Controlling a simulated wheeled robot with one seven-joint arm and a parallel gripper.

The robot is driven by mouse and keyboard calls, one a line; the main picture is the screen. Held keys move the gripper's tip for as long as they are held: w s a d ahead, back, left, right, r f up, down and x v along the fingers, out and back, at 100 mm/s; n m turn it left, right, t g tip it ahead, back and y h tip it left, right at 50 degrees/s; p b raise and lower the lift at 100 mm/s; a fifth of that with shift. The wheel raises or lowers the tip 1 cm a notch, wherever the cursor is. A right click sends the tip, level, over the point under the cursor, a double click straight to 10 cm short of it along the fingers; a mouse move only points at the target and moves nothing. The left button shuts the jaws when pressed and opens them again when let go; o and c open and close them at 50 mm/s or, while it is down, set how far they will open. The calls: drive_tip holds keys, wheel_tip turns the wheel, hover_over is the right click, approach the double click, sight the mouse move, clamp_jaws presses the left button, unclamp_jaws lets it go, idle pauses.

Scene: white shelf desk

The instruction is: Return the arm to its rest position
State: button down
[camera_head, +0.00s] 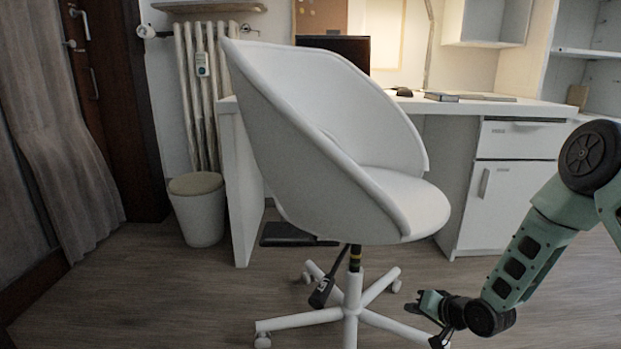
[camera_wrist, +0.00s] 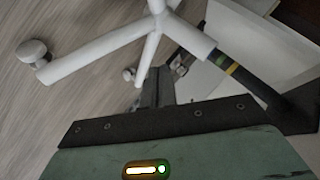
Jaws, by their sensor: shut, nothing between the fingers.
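My arm reaches in from the right edge of the head view. My gripper (camera_head: 428,312) is low over the wooden floor, to the right of the white swivel chair's base. It also shows in the wrist view (camera_wrist: 158,88), where its dark fingers are together with nothing held between them. In the wrist view, white chair legs and a dark column with a yellow-green band lie beyond the fingers. I cannot tell how far the fingers are from the chair legs.
The white chair (camera_head: 330,140) stands in the middle, in front of a white desk (camera_head: 480,107) with a drawer and cupboard. A waste bin (camera_head: 198,218) stands by the radiator (camera_head: 200,95). A dark flat thing (camera_head: 288,234) lies under the desk. Floor is clear at lower left.

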drive_tip(key=s+d+r+n+g+h, duration=0.2)
drive_tip(key=s+d+r+g+h, duration=0.1)
drive_tip(key=s+r, duration=0.85)
drive_tip(key=s+d+r+n+g+h, duration=0.2)
drive_tip(key=s+d+r+g, duration=0.1)
drive_tip(key=s+r, duration=0.8)
drive_tip(key=s+a+r+n+g+p, duration=0.3)
drive_tip(key=s+a+r+n+p, duration=0.5)
drive_tip(key=s+a+r+p, duration=0.85)
wheel_tip(320, 180, up, 35)
drive_tip(key=w+a+p, duration=0.1)
drive_tip(key=w+p, duration=0.1)
drive_tip(key=p, duration=3.2)
drive_tip(key=shift+a+m, duration=0.3)
drive_tip(key=shift+a, duration=0.05)
